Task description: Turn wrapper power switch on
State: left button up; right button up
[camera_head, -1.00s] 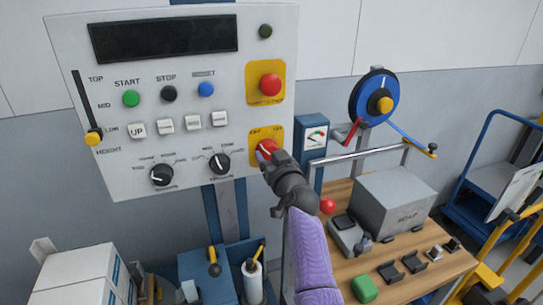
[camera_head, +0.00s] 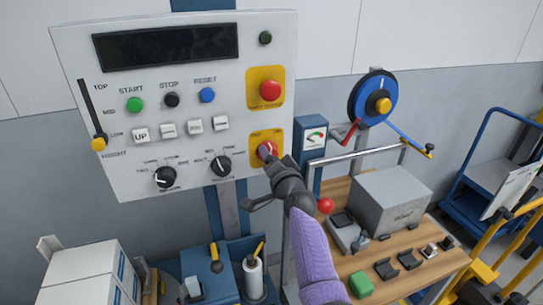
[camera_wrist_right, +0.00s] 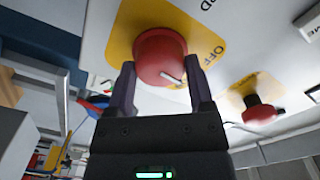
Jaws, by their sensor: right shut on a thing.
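The wrapper power switch is a red rotary knob (camera_head: 267,150) with a white pointer line, on a yellow plate (camera_head: 257,136) low on the right of the panel. My right gripper (camera_head: 274,161) is at the knob. In the right wrist view its two fingers (camera_wrist_right: 160,90) are on either side of the red knob (camera_wrist_right: 158,52), shut on it. An OFF label is printed beside the knob there. The fingertips partly cover the knob in the head view. My left gripper is not in view.
The grey control panel (camera_head: 120,80) has a red mushroom button (camera_head: 270,90) above the switch, plus several push buttons and two black dials. A bench (camera_head: 400,265) with a grey box (camera_head: 390,200) stands at right. White cartons (camera_head: 80,275) are at lower left.

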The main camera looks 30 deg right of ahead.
jog(key=m+p, duration=0.1)
jog(key=m, duration=0.6)
dwell(0.3)
jog(key=shift+m, duration=0.3)
